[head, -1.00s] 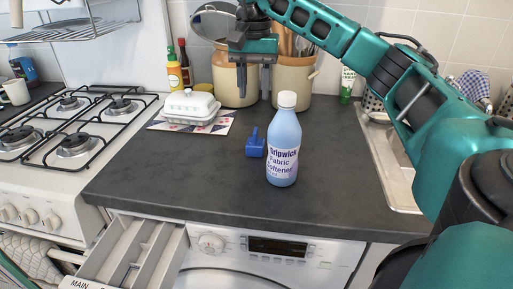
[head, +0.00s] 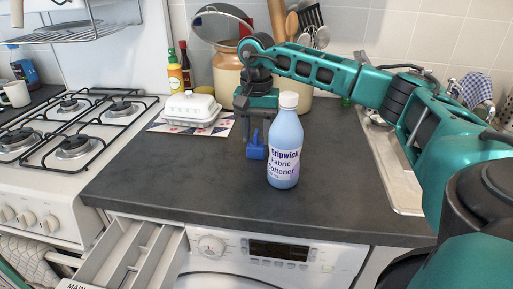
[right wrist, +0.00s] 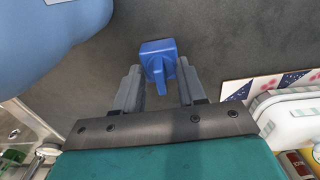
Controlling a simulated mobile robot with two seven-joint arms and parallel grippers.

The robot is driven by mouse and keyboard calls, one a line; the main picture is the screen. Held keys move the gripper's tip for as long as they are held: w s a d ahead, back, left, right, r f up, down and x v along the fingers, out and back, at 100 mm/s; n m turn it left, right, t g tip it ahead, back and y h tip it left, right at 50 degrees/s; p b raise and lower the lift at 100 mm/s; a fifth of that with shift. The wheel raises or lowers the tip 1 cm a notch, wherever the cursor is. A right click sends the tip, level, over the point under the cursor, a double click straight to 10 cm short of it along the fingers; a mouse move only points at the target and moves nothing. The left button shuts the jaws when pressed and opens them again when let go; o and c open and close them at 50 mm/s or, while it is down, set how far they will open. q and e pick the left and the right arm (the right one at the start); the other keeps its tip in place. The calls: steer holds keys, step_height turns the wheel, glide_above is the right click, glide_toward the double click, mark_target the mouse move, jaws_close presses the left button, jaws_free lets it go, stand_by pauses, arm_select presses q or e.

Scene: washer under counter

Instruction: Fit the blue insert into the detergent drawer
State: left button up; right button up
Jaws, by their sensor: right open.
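The small blue insert (head: 256,151) stands on the dark counter, just left of the fabric softener bottle. It also shows in the right wrist view (right wrist: 158,62), with its upright tab toward the space between my fingers. My right gripper (head: 256,137) is open and reaches down at the insert. In the right wrist view its fingers (right wrist: 158,88) lie on either side of the tab, with gaps visible. The detergent drawer (head: 128,258) is pulled out of the washer below the counter, its long compartments showing. My left gripper is not in view.
The fabric softener bottle (head: 285,145) stands close to the right of the insert. A white butter dish (head: 191,109) on a patterned mat is to the left, and crocks (head: 226,75) stand behind. The front counter (head: 190,200) is clear.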

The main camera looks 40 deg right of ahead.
jaws_close()
steer(key=shift+r, duration=0.1)
stand_by(0.4)
